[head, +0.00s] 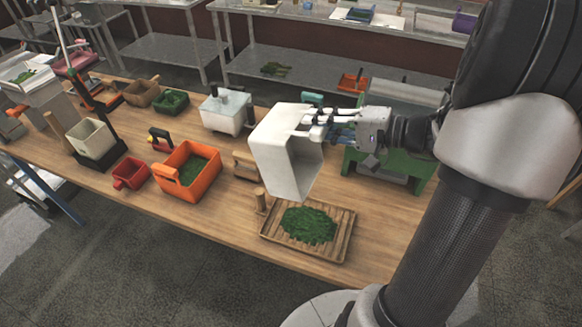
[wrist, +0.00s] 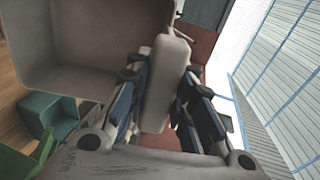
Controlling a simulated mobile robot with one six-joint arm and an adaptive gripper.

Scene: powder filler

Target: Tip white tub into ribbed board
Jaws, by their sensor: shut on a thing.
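The white tub (head: 276,151) is held in the air above the wooden ribbed board (head: 334,250). It is tipped on its side, with its open mouth facing right and down. My gripper (head: 318,124) is shut on the tub's handle at its upper right. In the wrist view my gripper (wrist: 160,105) has its fingers on both sides of the tub's pale handle (wrist: 165,75), and the tub's body (wrist: 85,45) fills the upper left. A heap of dark green leafy stuff (head: 307,225) lies on the ribbed board. The tub's inner bottom is partly hidden.
An orange bin (head: 172,190) with green stuff and a small red scoop (head: 130,174) stand to the left. A green machine (head: 388,165) stands behind the board. A white box (head: 226,112) and a green bin (head: 171,102) stand further back.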

